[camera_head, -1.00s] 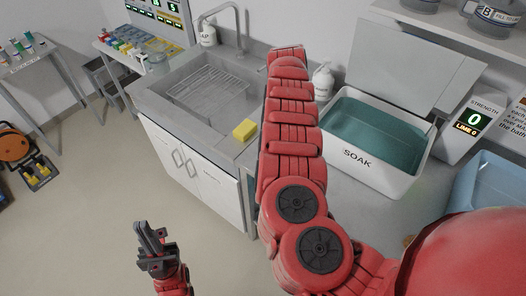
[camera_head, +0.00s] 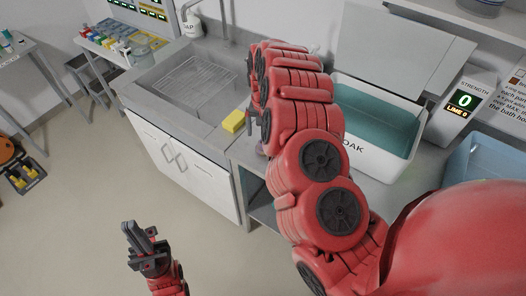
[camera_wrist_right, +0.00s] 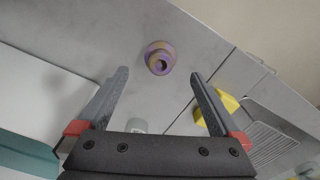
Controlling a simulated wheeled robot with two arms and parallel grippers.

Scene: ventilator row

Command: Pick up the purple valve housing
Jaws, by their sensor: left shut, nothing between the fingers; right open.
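The purple valve housing (camera_wrist_right: 159,58), a round purple and tan piece with a hole, sits on the grey counter in the right wrist view. It lies just beyond the fingertips of my right gripper (camera_wrist_right: 158,77), about midway between them. That gripper is open with nothing between its fingers. In the head view only a sliver of purple (camera_head: 261,149) shows beside my red right arm, which hides the rest. My left gripper (camera_head: 139,245) is shut and empty, low over the floor, well away from the counter.
A yellow sponge (camera_head: 233,121) lies by the sink (camera_head: 150,92). The white SOAK bath (camera_head: 385,164) with teal liquid stands to the right of my right arm. A blue bin (camera_head: 495,165) is at the far right.

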